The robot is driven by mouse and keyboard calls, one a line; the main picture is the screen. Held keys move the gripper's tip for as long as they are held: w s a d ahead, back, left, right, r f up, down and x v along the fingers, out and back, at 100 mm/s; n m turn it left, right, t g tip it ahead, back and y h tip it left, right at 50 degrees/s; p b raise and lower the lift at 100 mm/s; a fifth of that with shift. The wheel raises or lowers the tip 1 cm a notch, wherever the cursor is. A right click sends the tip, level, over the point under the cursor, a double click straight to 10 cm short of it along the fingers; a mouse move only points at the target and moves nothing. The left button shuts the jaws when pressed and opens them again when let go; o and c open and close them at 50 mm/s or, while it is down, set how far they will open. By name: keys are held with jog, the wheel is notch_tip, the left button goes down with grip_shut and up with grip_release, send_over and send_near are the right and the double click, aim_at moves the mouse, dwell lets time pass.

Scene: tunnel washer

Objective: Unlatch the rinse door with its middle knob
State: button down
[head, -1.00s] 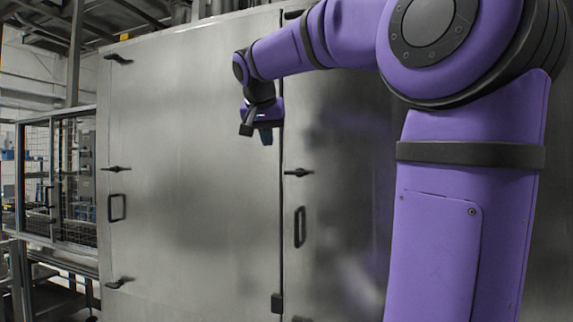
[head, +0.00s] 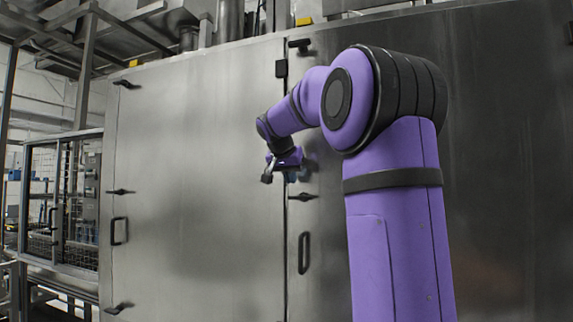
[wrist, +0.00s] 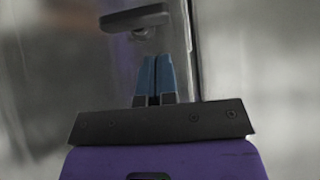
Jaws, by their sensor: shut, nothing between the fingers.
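Two large steel doors meet at a vertical seam. The right door (head: 345,250) has a dark middle knob (head: 304,197) near the seam; no label shows which door is the rinse door. My gripper (head: 291,177) is just above this knob. In the wrist view, my gripper's blue fingers (wrist: 154,68) are shut and empty. A dark lever-like knob (wrist: 135,18) lies ahead of the fingertips, roughly crosswise on its post, with a visible gap. The left door (head: 195,180) has its own middle knob (head: 120,192) at its far left edge.
A dark pull handle (head: 304,253) is below the right door's middle knob. An upper knob (head: 300,44) and a hinge block (head: 281,68) are above. A wire-mesh cage (head: 70,205) stands at the left. The door faces are otherwise flat and clear.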

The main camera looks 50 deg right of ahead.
aim_at(289, 199)
jog(key=shift+a+f, duration=0.15)
jog(key=shift+f, duration=1.55)
jog(key=shift+w+a+f+n+g+h, duration=0.1)
jog(key=shift+w+f+n+g+h, duration=0.15)
jog(key=shift+g, duration=0.25)
jog(key=shift+w+a+f+n+g+h, duration=0.1)
jog(key=shift+n+g+h, duration=0.05)
jog(key=shift+n+g, duration=0.3)
jog(key=shift+w+a+f+n+g+h, duration=0.1)
jog(key=shift+f+n+g+h, duration=0.25)
jog(key=shift+g, duration=0.25)
jog(key=shift+w+d+f+n+g+h, duration=0.1)
jog(key=shift+f+n+g+h, duration=0.15)
jog(key=shift+n+g+h, duration=0.3)
jog(key=shift+w+a+f+n+g+h, duration=0.1)
jog(key=shift+f+n+g+h, duration=0.15)
jog(key=shift+g, duration=0.45)
jog(key=shift+f+n+g+h, duration=0.55)
jog(key=shift+n+g+h, duration=0.2)
jog(key=shift+n+g, duration=0.1)
jog(key=shift+f+n+g+h, duration=0.5)
jog(key=shift+n+g+h, duration=0.2)
jog(key=shift+g, duration=0.15)
jog(key=shift+s+f+n+g+h, duration=0.25)
jog(key=shift+f+n+g+h, duration=0.05)
jog(key=shift+n+g+h, duration=0.35)
jog(key=shift+s+f+t, duration=0.1)
jog(key=shift+f+t, duration=0.1)
jog(key=shift+t, duration=0.05)
dwell(0.8)
